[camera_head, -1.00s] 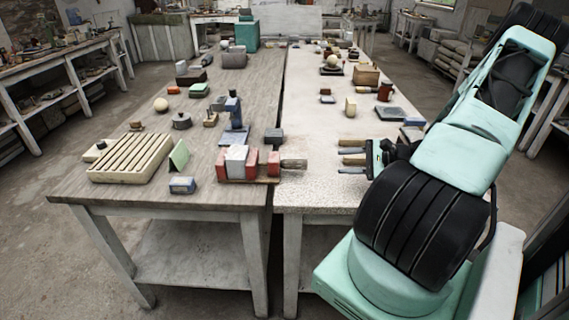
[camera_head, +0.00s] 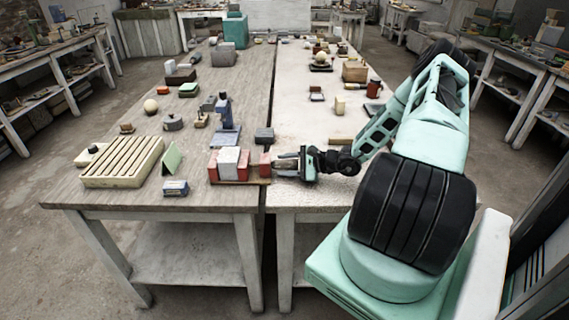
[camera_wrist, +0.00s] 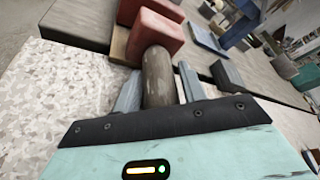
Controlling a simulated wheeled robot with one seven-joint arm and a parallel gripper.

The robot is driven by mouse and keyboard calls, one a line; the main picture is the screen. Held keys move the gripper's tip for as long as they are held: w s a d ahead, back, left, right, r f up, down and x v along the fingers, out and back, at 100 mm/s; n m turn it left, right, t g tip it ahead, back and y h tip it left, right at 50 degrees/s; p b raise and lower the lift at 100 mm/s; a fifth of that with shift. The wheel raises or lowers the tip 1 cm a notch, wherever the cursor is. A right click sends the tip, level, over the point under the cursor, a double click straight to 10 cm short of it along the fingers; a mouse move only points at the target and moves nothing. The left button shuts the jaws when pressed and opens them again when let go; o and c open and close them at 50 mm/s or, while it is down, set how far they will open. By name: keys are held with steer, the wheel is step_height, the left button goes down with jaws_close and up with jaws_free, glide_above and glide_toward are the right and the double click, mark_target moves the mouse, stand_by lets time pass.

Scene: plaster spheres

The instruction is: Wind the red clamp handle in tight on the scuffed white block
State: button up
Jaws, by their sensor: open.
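The clamp has red blocks, one at the left (camera_head: 213,167), one right of the white block (camera_head: 243,165) and an end block (camera_head: 265,165). It lies on a wooden base at the front of the tables. The white block (camera_head: 229,161) stands between the left and middle red pieces; contact is too small to tell. My gripper (camera_head: 283,164) is at the clamp's right end. In the wrist view the brown-grey cylindrical handle (camera_wrist: 158,76) runs from a red block (camera_wrist: 158,32) in between my open fingers, with a gap visible on its left side. The white block is out of the wrist view.
A slotted cream block (camera_head: 122,161), a green wedge (camera_head: 171,158) and a small blue block (camera_head: 175,187) lie left of the clamp. A blue stand (camera_head: 224,137) and a dark block (camera_head: 264,135) are behind it. The pale tabletop in front of my gripper is clear.

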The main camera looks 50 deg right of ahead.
steer(key=shift+w+a, duration=0.1)
steer(key=shift+w, duration=0.2)
steer(key=c, duration=0.7)
steer(key=shift+m, duration=0.3)
steer(key=shift+m+g+y+p, duration=0.4)
steer(key=shift+m+g+p, duration=0.1)
steer(key=shift+m+g, duration=0.15)
steer(key=shift+s+a+f+m+g+y+p, duration=0.1)
steer(key=shift+m+g+y+p, duration=0.4)
steer(key=shift+m, duration=0.75)
steer(key=m+g+y, duration=0.2)
steer(key=m, duration=0.2)
steer(key=shift+a+b, duration=0.1)
steer(key=shift+b, duration=0.2)
steer(key=shift+s, duration=0.1)
